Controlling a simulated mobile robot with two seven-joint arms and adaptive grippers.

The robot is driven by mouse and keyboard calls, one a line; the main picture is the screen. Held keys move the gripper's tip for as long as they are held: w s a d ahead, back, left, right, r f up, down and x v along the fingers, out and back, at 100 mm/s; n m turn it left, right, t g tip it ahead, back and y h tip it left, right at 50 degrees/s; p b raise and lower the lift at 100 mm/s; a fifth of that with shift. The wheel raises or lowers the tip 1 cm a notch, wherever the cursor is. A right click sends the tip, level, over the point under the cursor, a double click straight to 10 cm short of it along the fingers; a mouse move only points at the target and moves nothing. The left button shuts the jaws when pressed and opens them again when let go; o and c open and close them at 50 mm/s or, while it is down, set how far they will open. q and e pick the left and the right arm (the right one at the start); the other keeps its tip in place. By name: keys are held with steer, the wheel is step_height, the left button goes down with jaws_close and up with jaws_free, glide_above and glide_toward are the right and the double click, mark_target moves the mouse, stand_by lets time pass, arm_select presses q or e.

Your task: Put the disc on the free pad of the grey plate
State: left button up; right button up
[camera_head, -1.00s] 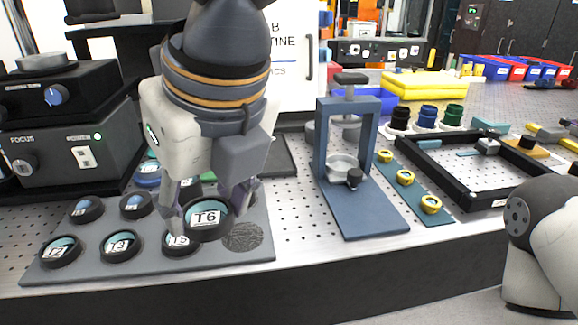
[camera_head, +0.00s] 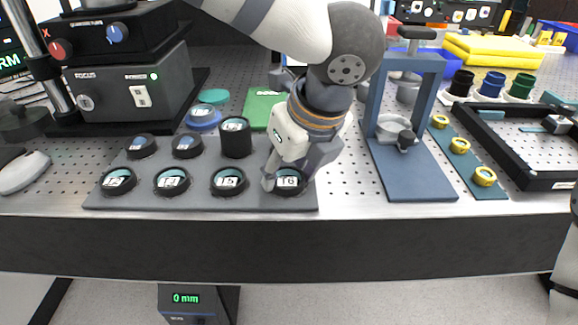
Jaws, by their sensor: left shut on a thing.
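The grey plate (camera_head: 203,203) lies on the perforated bench top and carries several black-rimmed discs with labels. The disc T6 (camera_head: 290,182) is at the plate's front right corner, over the spot of the free pad, in line with the front row beside the disc T5 (camera_head: 228,182). My left gripper (camera_head: 288,182) reaches down from above, shut on the disc T6, with a finger at each side. The disc looks level and very low; I cannot tell whether it touches the pad, which it hides. My right gripper is out of view.
A taller black cylinder (camera_head: 236,138) stands at the plate's back, near my gripper. A blue press frame (camera_head: 412,170) stands to the right. A strip with yellow-ringed parts (camera_head: 460,146) and a black frame (camera_head: 505,150) lie beyond it. A control box (camera_head: 135,92) is at the left.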

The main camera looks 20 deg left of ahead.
arm_select(q)
steer(key=o, duration=1.3)
steer(key=v, duration=1.2)
